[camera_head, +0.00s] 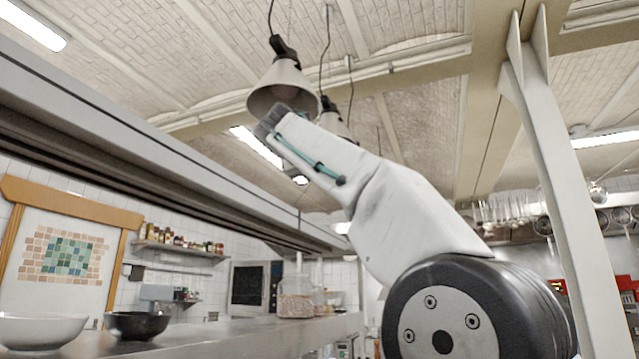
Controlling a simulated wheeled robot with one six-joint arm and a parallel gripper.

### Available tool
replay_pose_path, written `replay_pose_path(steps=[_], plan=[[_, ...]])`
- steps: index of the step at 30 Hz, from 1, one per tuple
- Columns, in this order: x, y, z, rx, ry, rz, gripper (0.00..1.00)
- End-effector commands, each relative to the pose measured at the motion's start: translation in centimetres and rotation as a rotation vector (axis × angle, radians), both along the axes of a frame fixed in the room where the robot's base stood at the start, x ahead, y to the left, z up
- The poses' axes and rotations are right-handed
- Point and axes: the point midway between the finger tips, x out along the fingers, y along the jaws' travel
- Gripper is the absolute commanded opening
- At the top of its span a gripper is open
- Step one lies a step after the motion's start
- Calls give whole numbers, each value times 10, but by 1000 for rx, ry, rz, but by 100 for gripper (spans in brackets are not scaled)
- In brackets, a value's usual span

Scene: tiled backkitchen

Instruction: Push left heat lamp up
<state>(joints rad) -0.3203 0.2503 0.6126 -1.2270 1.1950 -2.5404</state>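Two heat lamps with white conical shades hang on cords from the ceiling. The left heat lamp (283,82) is nearer, and its dark open underside faces down toward me. The right heat lamp (335,123) hangs behind it and is partly hidden by my arm and the left lamp. My gripper (271,119) is raised, with its dark grey end overlapping the lower rim of the left lamp in the picture. I cannot tell whether it touches the rim. Its fingers are too small and foreshortened to show a gap.
A steel overhead shelf (150,150) runs along the left. Below it is a counter (230,335) with a white bowl (40,330), a black bowl (137,325) and a glass jar (296,298). A white post (560,150) stands at the right.

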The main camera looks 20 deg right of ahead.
Motion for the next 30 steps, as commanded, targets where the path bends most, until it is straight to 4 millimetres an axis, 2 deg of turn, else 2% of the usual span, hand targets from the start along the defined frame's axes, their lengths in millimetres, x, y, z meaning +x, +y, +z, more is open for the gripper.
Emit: replay_pose_path(steps=[18, 19, 20, 21, 30], plan=[[2, 0, 7, -1, 3, 1, 0], [2, 0, 7, -1, 3, 1, 20], [2, 0, 7, -1, 3, 1, 28], [1, 0, 7, -1, 3, 1, 32], [-2, 2, 8, -1, 1, 0, 32]])
